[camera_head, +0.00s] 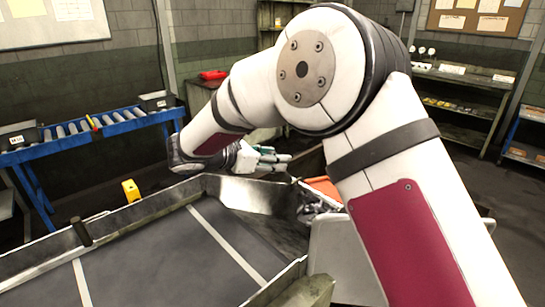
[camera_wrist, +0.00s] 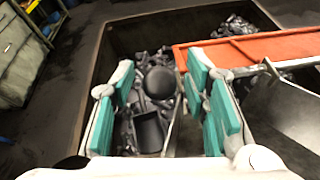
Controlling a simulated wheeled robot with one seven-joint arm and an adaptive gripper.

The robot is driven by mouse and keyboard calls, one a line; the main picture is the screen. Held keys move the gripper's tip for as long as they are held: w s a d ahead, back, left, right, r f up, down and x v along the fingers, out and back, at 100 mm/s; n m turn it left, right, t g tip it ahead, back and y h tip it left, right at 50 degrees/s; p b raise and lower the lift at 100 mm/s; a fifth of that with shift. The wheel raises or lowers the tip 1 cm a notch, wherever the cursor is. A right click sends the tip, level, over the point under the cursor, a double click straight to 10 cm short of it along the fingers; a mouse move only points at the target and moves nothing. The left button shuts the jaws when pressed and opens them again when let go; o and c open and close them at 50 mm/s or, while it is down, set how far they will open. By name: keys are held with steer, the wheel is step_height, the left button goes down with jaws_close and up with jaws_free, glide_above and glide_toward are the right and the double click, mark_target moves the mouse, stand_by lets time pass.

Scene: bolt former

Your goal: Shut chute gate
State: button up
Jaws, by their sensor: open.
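My gripper (camera_head: 283,160) is open, with its teal finger pads spread apart in the wrist view (camera_wrist: 160,95). Between the fingers, in the wrist view, a dark round knob (camera_wrist: 160,82) shows with a dark flat plate (camera_wrist: 148,132) below it; I cannot tell how far below the fingertips they are. An orange panel (camera_wrist: 245,50) lies to the right of the fingers; it also shows in the head view (camera_head: 323,188), partly behind my arm. I cannot tell which of these parts is the chute gate. The metal chute (camera_head: 245,190) ends near the gripper in the head view.
A dark bin (camera_wrist: 125,38) holding loose grey metal parts lies under the gripper. A conveyor bed (camera_head: 165,245) fills the front left. A blue roller stand (camera_head: 90,130) is at left and shelves (camera_head: 455,100) at back right.

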jaws_close()
steer(key=shift+d, duration=0.1)
